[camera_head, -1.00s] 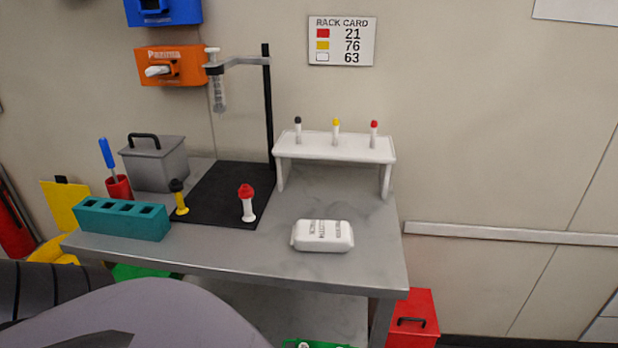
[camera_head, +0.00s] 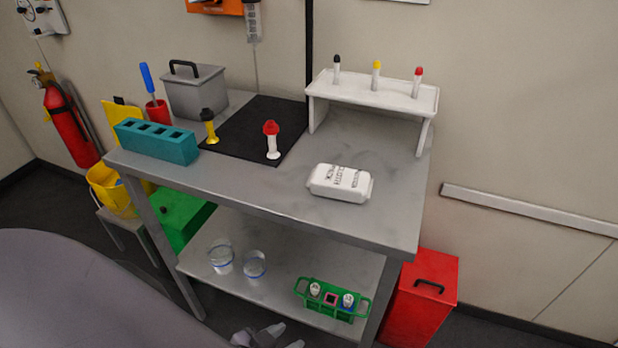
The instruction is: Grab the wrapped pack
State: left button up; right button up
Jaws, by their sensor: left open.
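The wrapped pack (camera_head: 341,182) is a white, rounded block with dark print. It lies flat on the grey table top (camera_head: 250,195), near the front edge and right of centre, with nothing touching it. My left gripper (camera_head: 268,336) shows only in part at the bottom edge of the head view. It is open, and I see nothing held in it. It appears well below the pack in the picture, in front of the lower shelf. My right gripper is out of view.
A white rack (camera_head: 372,92) with three capped tubes stands behind the pack. The lower shelf (camera_head: 215,255) holds two cups and a green carrier (camera_head: 333,299).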

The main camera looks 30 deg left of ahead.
aim_at(354, 185)
jog(key=i+l+u, duration=0.1)
jog(key=l+u, duration=0.15)
jog(key=u, duration=0.25)
jog(key=i+l+u, duration=0.1)
jog(key=l+u, duration=0.15)
jog(key=u, duration=0.2)
